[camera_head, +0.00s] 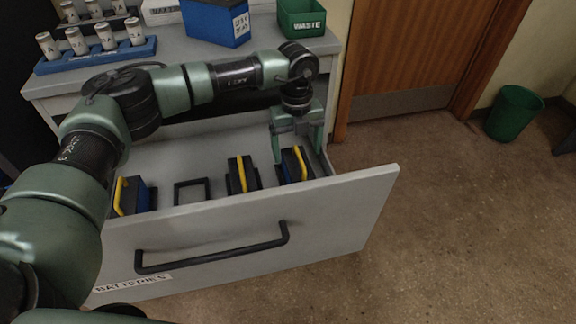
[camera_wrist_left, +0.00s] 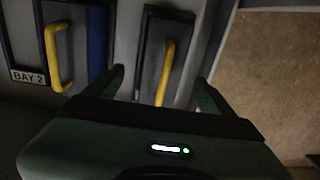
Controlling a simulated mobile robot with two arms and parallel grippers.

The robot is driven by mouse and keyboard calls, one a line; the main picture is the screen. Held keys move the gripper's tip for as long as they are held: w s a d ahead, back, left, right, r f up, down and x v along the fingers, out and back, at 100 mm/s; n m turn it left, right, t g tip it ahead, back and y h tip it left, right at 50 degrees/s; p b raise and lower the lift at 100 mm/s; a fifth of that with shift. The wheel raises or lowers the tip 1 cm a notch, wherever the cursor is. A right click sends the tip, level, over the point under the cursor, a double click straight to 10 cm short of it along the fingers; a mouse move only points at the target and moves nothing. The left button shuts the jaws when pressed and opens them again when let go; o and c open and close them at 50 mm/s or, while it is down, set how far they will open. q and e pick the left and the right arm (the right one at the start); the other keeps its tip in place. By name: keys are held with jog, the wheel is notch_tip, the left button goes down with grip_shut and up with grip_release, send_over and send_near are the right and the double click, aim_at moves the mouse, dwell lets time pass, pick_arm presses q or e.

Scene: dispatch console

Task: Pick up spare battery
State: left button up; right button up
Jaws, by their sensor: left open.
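Three dark batteries with yellow handles stand in the open drawer (camera_head: 345,196) labelled BATTERIES: one at the left (camera_head: 131,195), one in the middle (camera_head: 242,175) and one at the right (camera_head: 297,165). I cannot tell which is called the spare. My left gripper (camera_head: 298,156) is open, pointing down over the right battery. In the left wrist view this battery (camera_wrist_left: 151,58), with its yellow handle, lies beyond and between the open fingers (camera_wrist_left: 160,88). The middle battery (camera_wrist_left: 72,45) shows left of them, beside a BAY 2 label. My right gripper is not in view.
An empty black bay frame (camera_head: 192,190) sits between the left and middle batteries. The drawer front has a black handle (camera_head: 212,255). On the counter stand a blue rack (camera_head: 98,54), a blue box (camera_head: 216,22) and a green WASTE bin (camera_head: 301,18).

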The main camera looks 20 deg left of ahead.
aim_at(299, 167)
pick_arm(q)
jog(key=shift+w+f, duration=0.35)
jog(key=shift+f, duration=0.1)
jog(key=shift+d+f+y, duration=0.2)
jog(key=shift+f+y, duration=0.1)
jog(key=f, duration=0.5)
jog(key=shift+s+d+f+b, duration=0.2)
jog(key=shift+s+b, duration=0.2)
jog(key=shift+f, duration=0.5)
jog(key=c, duration=1.9)
jog(key=shift+w+r, duration=0.1)
jog(key=shift+w, duration=0.05)
grip_shut()
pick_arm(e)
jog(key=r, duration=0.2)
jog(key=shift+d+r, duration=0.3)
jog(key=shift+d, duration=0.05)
